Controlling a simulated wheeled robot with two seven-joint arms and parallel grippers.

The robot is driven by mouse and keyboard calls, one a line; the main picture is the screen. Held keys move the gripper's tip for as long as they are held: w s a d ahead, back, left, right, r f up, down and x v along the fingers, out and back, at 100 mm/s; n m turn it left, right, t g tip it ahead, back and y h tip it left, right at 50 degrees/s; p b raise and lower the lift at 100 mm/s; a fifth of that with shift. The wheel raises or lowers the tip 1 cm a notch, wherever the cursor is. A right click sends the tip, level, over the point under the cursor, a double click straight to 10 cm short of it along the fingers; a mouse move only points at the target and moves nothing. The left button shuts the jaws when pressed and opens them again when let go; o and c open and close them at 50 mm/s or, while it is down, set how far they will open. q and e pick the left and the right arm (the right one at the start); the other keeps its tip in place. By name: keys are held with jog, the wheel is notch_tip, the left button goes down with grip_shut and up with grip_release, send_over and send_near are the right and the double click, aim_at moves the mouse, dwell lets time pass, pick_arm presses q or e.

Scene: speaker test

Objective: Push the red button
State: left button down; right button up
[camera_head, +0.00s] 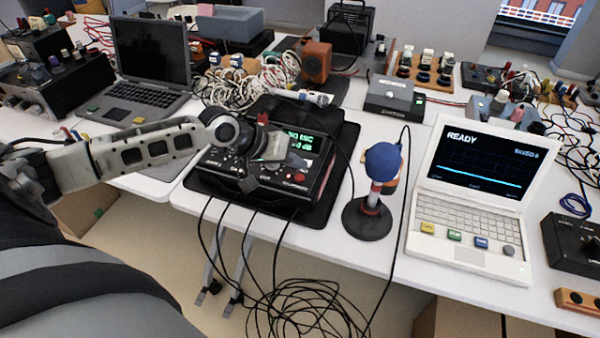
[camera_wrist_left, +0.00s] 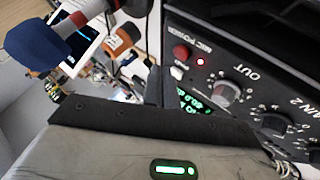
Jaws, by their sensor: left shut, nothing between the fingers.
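The red button (camera_wrist_left: 181,51) shows in the left wrist view, on the dark panel of the audio box beside the words MIC POWER. A small red light (camera_wrist_left: 200,62) glows next to it. In the head view the audio box (camera_head: 318,180) sits on a black mat, with a lit green display (camera_head: 300,141). My left gripper (camera_head: 272,158) is shut and empty over the front of the box, partly covering its panel. In the wrist view its dark fingers lie close to the display, apart from the button. My right gripper is not in view.
A microphone with a blue foam cover (camera_head: 383,161) stands right of the box; the foam also shows in the wrist view (camera_wrist_left: 36,45). A white laptop (camera_head: 470,215) is farther right, a dark laptop (camera_head: 150,60) at the left. Cables hang off the table's front edge.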

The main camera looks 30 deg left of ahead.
aim_at(296, 181)
pick_arm(q)
notch_tip(296, 181, up, 3)
jog(key=shift+r+p, duration=0.1)
jog(key=shift+p, duration=1.15)
notch_tip(296, 181, up, 2)
jog(key=shift+r+p, duration=0.1)
jog(key=shift+p, duration=0.6)
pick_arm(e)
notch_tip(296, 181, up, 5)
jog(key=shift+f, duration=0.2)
